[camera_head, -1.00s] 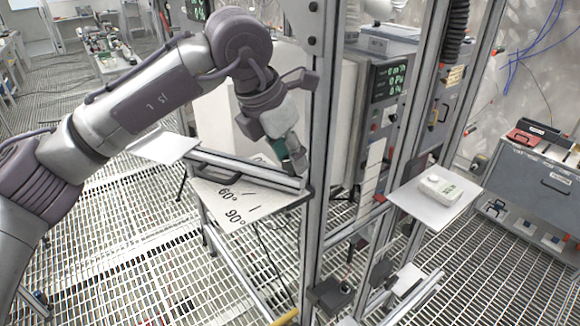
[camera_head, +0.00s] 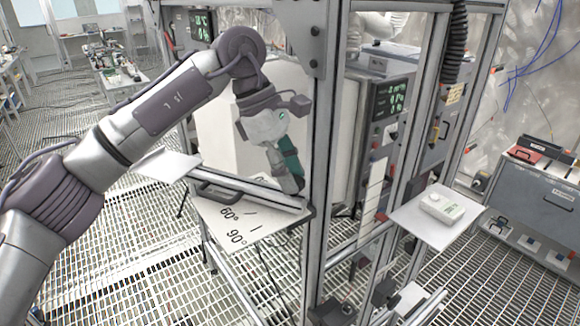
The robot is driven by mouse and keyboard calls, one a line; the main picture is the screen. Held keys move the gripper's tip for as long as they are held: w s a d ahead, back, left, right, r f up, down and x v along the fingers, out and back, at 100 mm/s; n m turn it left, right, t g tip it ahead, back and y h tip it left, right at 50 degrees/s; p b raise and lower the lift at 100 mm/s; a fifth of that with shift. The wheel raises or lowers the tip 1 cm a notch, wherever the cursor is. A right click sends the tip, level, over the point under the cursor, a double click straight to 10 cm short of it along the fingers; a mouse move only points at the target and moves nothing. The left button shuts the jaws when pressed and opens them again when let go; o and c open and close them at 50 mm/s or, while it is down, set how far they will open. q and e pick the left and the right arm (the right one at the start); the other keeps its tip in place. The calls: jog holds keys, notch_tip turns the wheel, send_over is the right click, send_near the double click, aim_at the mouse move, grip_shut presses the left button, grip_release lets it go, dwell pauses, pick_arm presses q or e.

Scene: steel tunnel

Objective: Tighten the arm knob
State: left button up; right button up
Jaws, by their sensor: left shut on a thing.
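A metal arm (camera_head: 245,186) runs from a small white plate (camera_head: 168,164) on the left to the upright frame post (camera_head: 322,130). A dark handle (camera_head: 212,194) sits along its left part. Below it is a panel marked 60° and 90° (camera_head: 262,228). My left gripper (camera_head: 293,184), with teal sides, points down at the arm's right end beside the post. It is shut on the arm knob, which its fingers hide from view. My right gripper is not in view.
A white shelf (camera_head: 408,222) with a small white box (camera_head: 442,208) stands right of the frame. Dark clamps (camera_head: 384,292) sit low on the frame. A grey cabinet (camera_head: 535,200) is at the right. Grating floor is open at the left.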

pick_arm(q)
jog(key=shift+w+m+g+p, duration=0.15)
jog(key=shift+m+g+p, duration=0.65)
jog(key=shift+m, duration=1.2)
jog(key=shift+y, duration=0.3)
jog(key=o, duration=1.1)
jog(key=shift+o, duration=0.2)
jog(key=v, duration=0.8)
